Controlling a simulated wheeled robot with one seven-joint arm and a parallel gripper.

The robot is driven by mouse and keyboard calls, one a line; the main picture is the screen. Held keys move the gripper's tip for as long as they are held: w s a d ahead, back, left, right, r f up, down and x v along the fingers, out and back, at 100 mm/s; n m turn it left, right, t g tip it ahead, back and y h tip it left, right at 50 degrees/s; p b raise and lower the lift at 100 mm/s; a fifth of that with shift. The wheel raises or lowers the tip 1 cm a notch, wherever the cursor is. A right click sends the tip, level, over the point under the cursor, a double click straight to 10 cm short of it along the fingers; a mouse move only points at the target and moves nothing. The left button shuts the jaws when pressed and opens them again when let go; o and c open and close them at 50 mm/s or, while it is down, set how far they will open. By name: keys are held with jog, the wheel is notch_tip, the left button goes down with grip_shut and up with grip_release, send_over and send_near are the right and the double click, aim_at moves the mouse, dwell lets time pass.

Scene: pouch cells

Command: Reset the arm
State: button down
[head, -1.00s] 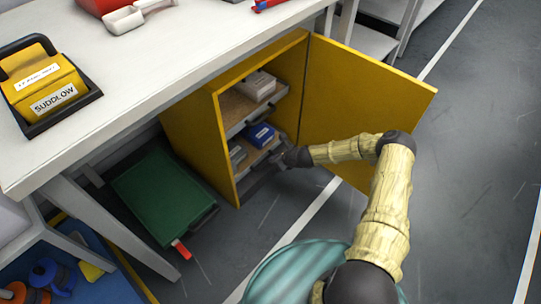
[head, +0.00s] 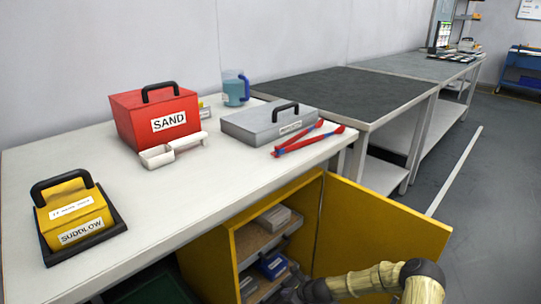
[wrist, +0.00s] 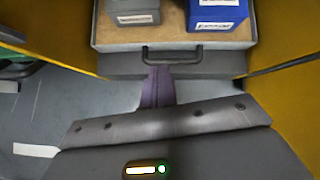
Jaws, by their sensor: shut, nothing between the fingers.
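My gripper (head: 290,284) is at the end of my wood-patterned arm, in front of the open yellow cabinet (head: 215,262) low in the head view. In the wrist view its purple-grey fingers (wrist: 157,76) are shut and empty. The tips overlap the dark handle (wrist: 200,48) of a grey-fronted drawer (wrist: 115,64); I cannot tell whether they touch it. That drawer holds a grey box (wrist: 132,8) and a blue box (wrist: 215,12) with white labels. The blue box also shows in the head view (head: 271,264).
The yellow cabinet door (head: 385,230) stands open to the right of my gripper. Above is a white workbench (head: 150,205) with a yellow SUDDLOW box (head: 75,215), red SAND box (head: 155,118), grey case (head: 265,122) and red-blue tongs (head: 310,138). Open floor (head: 480,200) lies right.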

jog(key=s+d+r+n+g+h+p, duration=0.1)
jog(key=s+d+r+n+h+p, duration=0.15)
jog(key=s+r+n, duration=0.95)
jog(key=s+d+r+n+g+h+p, duration=0.15)
jog(key=s+d+r+n+p, duration=0.3)
jog(key=r, duration=1.35)
jog(key=s+d+r+n+g+h+p, duration=0.1)
jog(key=s+d+r+n+h+p, duration=0.1)
jog(key=s+r+n, duration=0.85)
notch_tip(320, 180, up, 41)
jog(key=m+p, duration=0.2)
jog(key=p, duration=3.5)
jog(key=shift+s+a, duration=0.2)
